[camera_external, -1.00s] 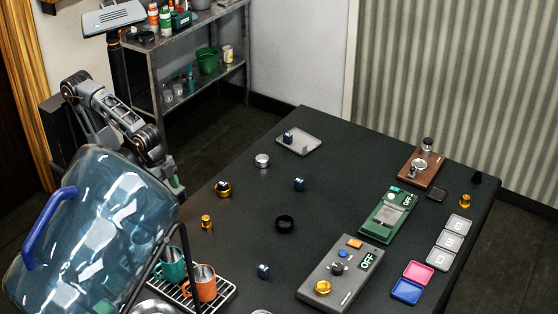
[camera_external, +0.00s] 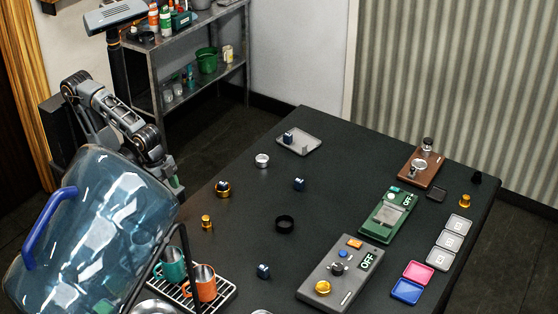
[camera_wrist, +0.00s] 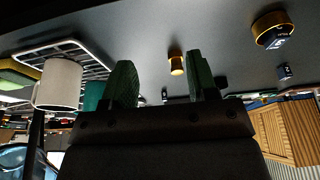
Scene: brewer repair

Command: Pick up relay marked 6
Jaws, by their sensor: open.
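Several small dark blue relays with pale marks lie about the black table. One relay (camera_external: 288,137) is on the grey tray, one (camera_external: 299,184) is mid-table, and one (camera_external: 263,271) is near the front. Another (camera_external: 223,187) sits in a gold ring, which also shows in the wrist view (camera_wrist: 270,22). A further relay shows near it in the wrist view (camera_wrist: 284,72). The marks are too small for me to tell which is 6. My gripper (camera_wrist: 162,76) is open and empty, its green fingers apart. In the external view it is largely hidden behind the blue bottle.
A large blue bottle (camera_external: 95,235) and a rack with a teal mug (camera_external: 172,264) and an orange mug (camera_external: 203,284) stand at the left. A gold knob (camera_external: 207,222) and a black ring (camera_external: 285,224) are near the relays. Brewer panels (camera_external: 345,268) are at the right.

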